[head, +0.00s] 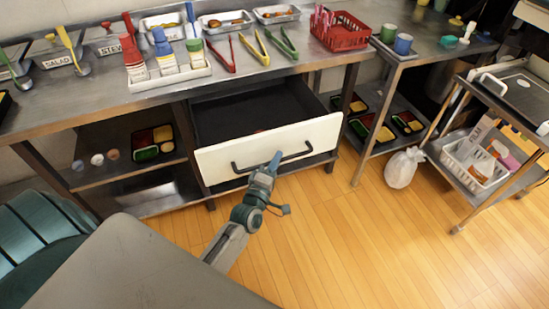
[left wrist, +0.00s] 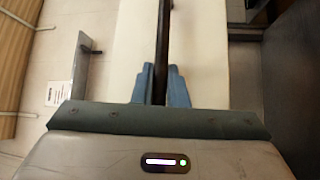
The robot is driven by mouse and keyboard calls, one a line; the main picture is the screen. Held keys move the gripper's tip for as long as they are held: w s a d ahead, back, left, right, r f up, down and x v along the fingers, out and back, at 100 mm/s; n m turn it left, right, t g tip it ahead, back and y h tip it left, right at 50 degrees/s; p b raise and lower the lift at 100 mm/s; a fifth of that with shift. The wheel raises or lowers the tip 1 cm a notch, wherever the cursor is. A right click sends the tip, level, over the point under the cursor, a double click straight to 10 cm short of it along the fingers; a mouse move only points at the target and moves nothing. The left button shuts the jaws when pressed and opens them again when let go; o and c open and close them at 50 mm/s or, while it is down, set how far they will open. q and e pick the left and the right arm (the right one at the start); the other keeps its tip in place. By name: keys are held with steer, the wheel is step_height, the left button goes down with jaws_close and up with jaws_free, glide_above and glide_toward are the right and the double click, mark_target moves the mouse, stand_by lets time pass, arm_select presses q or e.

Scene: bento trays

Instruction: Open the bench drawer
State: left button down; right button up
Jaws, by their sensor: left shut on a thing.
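The bench drawer, with a white front (head: 222,160), stands pulled out under the steel bench, and its dark inside shows. A dark bar handle (head: 298,157) runs across the front. My left gripper (head: 274,161) is at the middle of this handle. In the left wrist view the two blue fingers of my left gripper (left wrist: 161,82) are shut on the dark handle bar (left wrist: 164,35), one on each side. The white drawer front (left wrist: 211,60) lies behind them. The part of the bar between the fingers is partly hidden. My right gripper is not in view.
The bench top (head: 115,97) carries tongs, bottles in a white holder (head: 172,80) and a red basket (head: 340,37). Bento trays (head: 152,143) lie on the lower shelves. A white bag (head: 403,167) stands on the floor at right. The wooden floor (head: 340,240) before the drawer is clear.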

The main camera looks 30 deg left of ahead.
arm_select(q)
steer(key=c, duration=1.5)
jaws_free()
steer(key=shift+o, duration=0.2)
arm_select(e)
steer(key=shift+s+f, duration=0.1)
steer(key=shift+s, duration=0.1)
arm_select(q)
steer(key=shift+s, duration=0.1)
